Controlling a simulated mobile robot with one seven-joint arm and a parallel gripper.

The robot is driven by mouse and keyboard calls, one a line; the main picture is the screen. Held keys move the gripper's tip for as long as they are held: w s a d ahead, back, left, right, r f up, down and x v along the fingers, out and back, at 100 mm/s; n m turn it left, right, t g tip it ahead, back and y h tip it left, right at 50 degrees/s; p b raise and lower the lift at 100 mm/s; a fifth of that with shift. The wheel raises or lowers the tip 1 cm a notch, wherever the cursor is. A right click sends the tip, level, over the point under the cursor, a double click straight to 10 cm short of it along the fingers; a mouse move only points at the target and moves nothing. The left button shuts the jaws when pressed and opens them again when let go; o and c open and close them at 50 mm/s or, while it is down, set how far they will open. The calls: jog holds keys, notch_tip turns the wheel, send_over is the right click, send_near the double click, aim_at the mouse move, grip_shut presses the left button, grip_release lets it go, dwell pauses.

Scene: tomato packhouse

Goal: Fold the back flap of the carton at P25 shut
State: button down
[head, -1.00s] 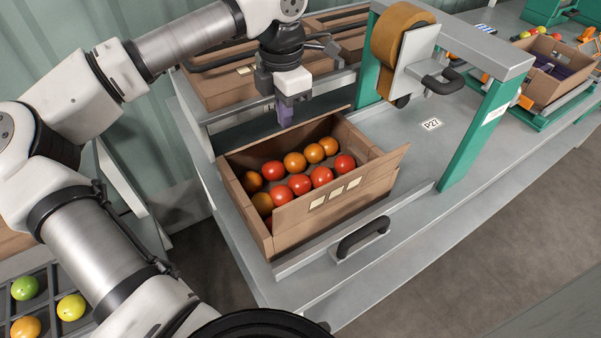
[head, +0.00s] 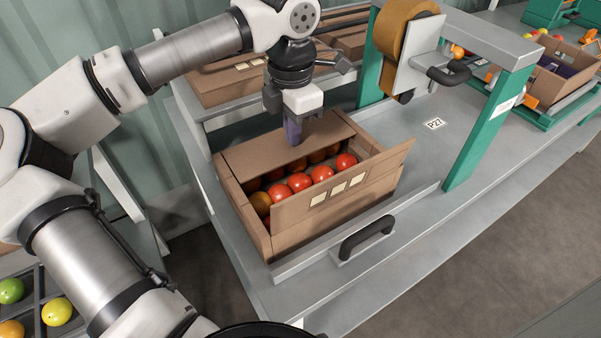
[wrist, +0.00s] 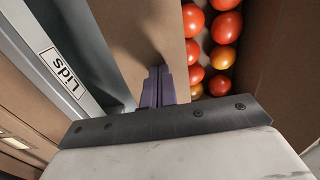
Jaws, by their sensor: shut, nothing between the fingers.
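The open carton (head: 290,238) stands on the grey bench and holds several red and orange tomatoes (head: 299,181). Its back flap (head: 250,149) now lies folded inward, roughly flat over the back row of tomatoes. Its front flap (head: 375,172) stands up and tilts outward, with pale labels on the front. My gripper (head: 294,140) is shut and empty, its purple fingertips at the back flap's top, seemingly touching it. In the wrist view the fingers (wrist: 158,86) are together over the brown back flap (wrist: 150,30), with tomatoes (wrist: 196,52) beyond its edge.
A tape dispenser (head: 408,45) hangs on a green-legged frame right of the carton. A black handle (head: 367,238) sits at the bench front. A "Lids" rack (wrist: 62,72) stands behind the carton. The bench around the P27 label (head: 435,124) is clear.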

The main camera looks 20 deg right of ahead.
dwell(0.3)
notch_tip(320, 180, up, 8)
jog(key=p, duration=0.5)
jog(key=shift+f, duration=0.1)
dwell(0.4)
